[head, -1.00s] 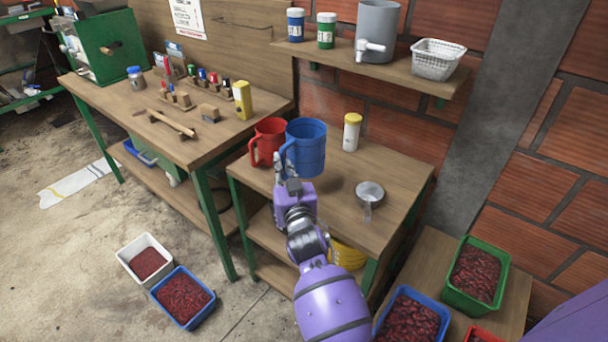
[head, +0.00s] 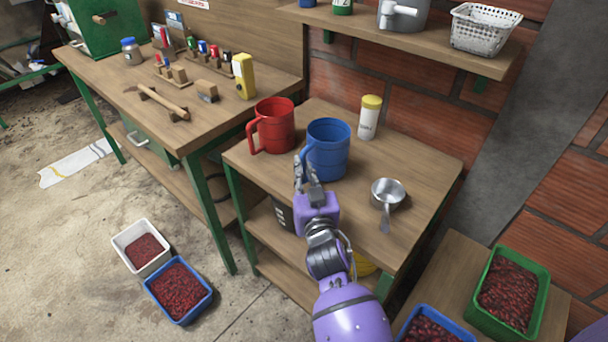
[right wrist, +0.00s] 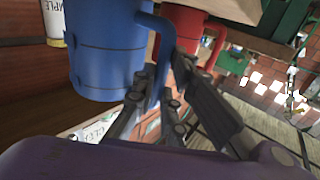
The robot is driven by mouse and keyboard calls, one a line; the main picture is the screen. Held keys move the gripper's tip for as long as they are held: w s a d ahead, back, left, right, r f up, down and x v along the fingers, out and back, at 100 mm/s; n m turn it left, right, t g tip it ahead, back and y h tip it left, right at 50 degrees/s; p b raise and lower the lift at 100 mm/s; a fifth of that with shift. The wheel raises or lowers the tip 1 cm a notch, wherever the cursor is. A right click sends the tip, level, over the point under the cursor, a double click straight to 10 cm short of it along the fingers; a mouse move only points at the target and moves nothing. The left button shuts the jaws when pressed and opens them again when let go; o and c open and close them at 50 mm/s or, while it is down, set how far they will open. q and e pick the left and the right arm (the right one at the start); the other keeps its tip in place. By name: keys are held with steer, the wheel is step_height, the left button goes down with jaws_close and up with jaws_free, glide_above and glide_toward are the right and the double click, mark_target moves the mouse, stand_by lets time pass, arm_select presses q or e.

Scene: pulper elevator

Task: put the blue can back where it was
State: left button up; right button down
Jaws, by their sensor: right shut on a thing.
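The blue can (head: 328,150) is a large mug with a side handle, upright at the small wooden table (head: 420,165). My right gripper (head: 304,172) is shut on its handle, on the can's near left side. In the right wrist view the blue can (right wrist: 100,45) fills the upper left, with its handle between the fingers (right wrist: 160,95). I cannot tell whether its base touches the tabletop. A similar red can (head: 275,125) stands just left of and behind it. My left gripper is not in view.
A yellow-capped white bottle (head: 370,117) stands behind the can. A metal scoop (head: 388,195) lies to its right, handle forward. A wall shelf (head: 440,45) hangs above the table's back. The right part of the tabletop is clear.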

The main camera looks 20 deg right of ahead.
steer(key=shift+f, duration=0.6)
steer(key=shift+a+r, duration=0.15)
steer(key=shift+r, duration=0.2)
steer(key=shift+f, duration=0.2)
steer(key=c, duration=1.8)
jaws_free()
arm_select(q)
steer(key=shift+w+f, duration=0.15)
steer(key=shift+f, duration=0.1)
